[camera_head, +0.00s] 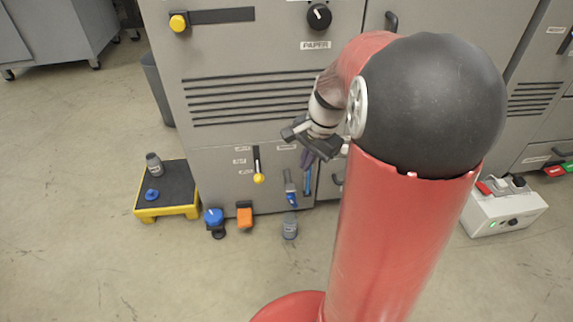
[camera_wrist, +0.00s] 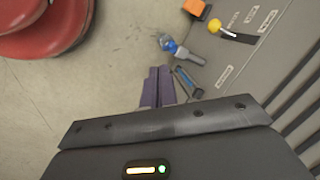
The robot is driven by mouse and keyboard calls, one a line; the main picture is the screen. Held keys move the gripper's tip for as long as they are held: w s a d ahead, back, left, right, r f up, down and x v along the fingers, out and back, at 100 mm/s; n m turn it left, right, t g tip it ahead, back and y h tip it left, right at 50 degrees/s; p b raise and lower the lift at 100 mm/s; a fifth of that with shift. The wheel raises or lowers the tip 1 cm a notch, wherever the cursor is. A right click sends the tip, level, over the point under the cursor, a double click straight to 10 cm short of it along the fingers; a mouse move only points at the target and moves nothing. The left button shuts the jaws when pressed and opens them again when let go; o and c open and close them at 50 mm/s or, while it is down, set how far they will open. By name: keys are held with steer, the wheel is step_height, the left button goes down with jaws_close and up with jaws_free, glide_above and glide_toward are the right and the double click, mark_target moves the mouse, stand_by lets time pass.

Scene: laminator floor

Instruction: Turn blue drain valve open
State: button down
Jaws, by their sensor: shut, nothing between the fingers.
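A grey pipe fitting with a blue end (camera_head: 291,198) hangs low on the grey machine front, and looks like the drain valve. It also shows in the wrist view as a blue end (camera_wrist: 168,43) on a grey stem. My gripper (camera_head: 306,166) is above and slightly right of it in the head view. In the wrist view its two purple fingers (camera_wrist: 158,72) lie side by side, shut and empty, apart from the fitting. A slim upright blue strip (camera_head: 307,182) sits just right of the fitting, and shows in the wrist view (camera_wrist: 188,82) close to the fingers.
A yellow-handled lever (camera_head: 258,178) is left of the fitting. A blue knob (camera_head: 213,216), an orange block (camera_head: 244,217) and a grey bottle (camera_head: 290,228) are low in front. A yellow-edged step (camera_head: 166,212) stands left; a white box (camera_head: 503,211) stands right.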

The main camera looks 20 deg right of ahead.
mark_target(292, 200)
steer(key=w+d+f+m+y+p, duration=0.1)
steer(key=w+d+f+m+y, duration=0.2)
steer(key=d+f+m, duration=0.55)
steer(key=b+x, duration=0.3)
steer(key=x, duration=1)
steer(key=shift+w+a+f+n, duration=0.15)
steer(key=shift+w+f+n, duration=0.05)
steer(key=shift+f+n, duration=0.15)
